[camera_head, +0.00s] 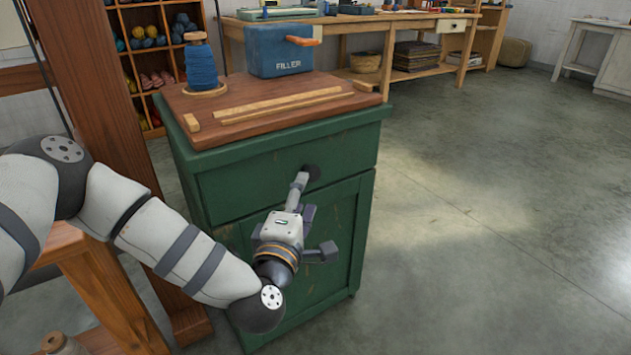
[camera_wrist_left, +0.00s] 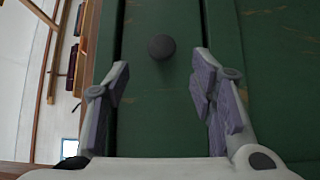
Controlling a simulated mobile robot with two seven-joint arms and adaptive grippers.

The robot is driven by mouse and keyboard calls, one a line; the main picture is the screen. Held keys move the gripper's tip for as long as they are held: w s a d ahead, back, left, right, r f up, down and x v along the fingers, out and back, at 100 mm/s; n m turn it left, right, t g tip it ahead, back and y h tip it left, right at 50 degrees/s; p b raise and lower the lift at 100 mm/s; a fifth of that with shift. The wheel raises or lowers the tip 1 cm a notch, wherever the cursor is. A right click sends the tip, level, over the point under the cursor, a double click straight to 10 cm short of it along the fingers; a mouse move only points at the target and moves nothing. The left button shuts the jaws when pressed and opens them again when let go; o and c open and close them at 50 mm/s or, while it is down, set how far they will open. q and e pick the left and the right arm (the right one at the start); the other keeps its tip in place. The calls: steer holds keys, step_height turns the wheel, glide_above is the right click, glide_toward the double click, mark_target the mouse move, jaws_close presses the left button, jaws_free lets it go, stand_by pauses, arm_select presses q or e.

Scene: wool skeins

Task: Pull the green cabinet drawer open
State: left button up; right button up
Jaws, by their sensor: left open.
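The green cabinet (camera_head: 360,225) stands in the middle of the head view. Its drawer (camera_head: 240,185) sits below the wooden top and looks closed. A dark round knob (camera_head: 312,172) is on the drawer front. My left gripper (camera_head: 312,215) is open in front of the cabinet, and its upper finger overlaps the knob's edge in the head view. In the left wrist view, the knob (camera_wrist_left: 161,47) lies between the lines of the two spread fingers, slightly beyond the tips of my gripper (camera_wrist_left: 160,68). Nothing is between the fingers. My right gripper is not in view.
On the cabinet top are a blue FILLER box (camera_head: 282,52), a blue yarn cone (camera_head: 200,65) and wooden strips (camera_head: 270,106). A wooden post (camera_head: 100,90) stands at the left. The concrete floor (camera_head: 480,230) to the right is clear.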

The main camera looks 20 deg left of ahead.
mark_target(312, 176)
arm_select(q)
steer(key=w, duration=0.2)
steer(key=w+b, duration=0.1)
steer(key=w, duration=0.4)
steer(key=shift+w+a+f, duration=0.1)
steer(key=shift+w+a, duration=0.1)
steer(key=shift+a, duration=0.2)
steer(key=shift+c, duration=0.2)
jaws_close()
